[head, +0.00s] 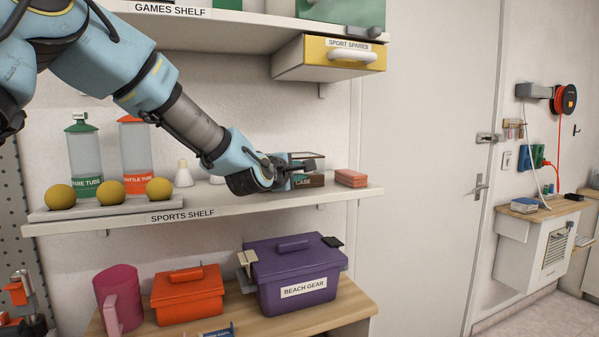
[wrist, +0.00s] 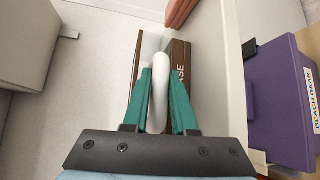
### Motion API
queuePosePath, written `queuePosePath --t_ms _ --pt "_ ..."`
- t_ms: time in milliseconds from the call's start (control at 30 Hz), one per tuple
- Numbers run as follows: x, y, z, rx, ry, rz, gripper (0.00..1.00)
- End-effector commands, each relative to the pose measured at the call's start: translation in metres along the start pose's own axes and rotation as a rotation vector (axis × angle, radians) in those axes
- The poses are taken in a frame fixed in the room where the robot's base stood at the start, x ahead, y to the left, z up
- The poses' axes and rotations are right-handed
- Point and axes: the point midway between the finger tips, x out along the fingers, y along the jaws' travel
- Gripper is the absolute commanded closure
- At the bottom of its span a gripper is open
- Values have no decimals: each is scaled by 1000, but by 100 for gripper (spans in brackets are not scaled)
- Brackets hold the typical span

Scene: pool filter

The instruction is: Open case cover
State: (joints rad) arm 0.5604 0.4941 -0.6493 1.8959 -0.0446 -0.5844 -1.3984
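The brown case (head: 309,181), with a label ending in "CASE", stands near the right end of the sports shelf. In the wrist view its brown walls (wrist: 180,62) show on both sides of my fingers, with a pale surface between them. My gripper (head: 296,167) is at the case in the head view and hides part of it. In the wrist view my teal fingers (wrist: 160,95) lie along both sides of a white rounded handle (wrist: 159,85) and appear to touch it. How the handle joins the case is hidden.
A reddish block stack (head: 350,178) sits just right of the case. A yellow-fronted drawer (head: 340,54) juts out above; a purple bin (head: 297,270) stands below.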

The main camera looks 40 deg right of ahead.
Motion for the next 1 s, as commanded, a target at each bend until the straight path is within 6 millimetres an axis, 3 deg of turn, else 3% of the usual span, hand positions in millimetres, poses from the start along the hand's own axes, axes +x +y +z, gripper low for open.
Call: queuePosePath --t_ms 100,1000 --pt "0 0 0 0 0 -1 100" --pt "0 -1 0 0 0 -3 100"
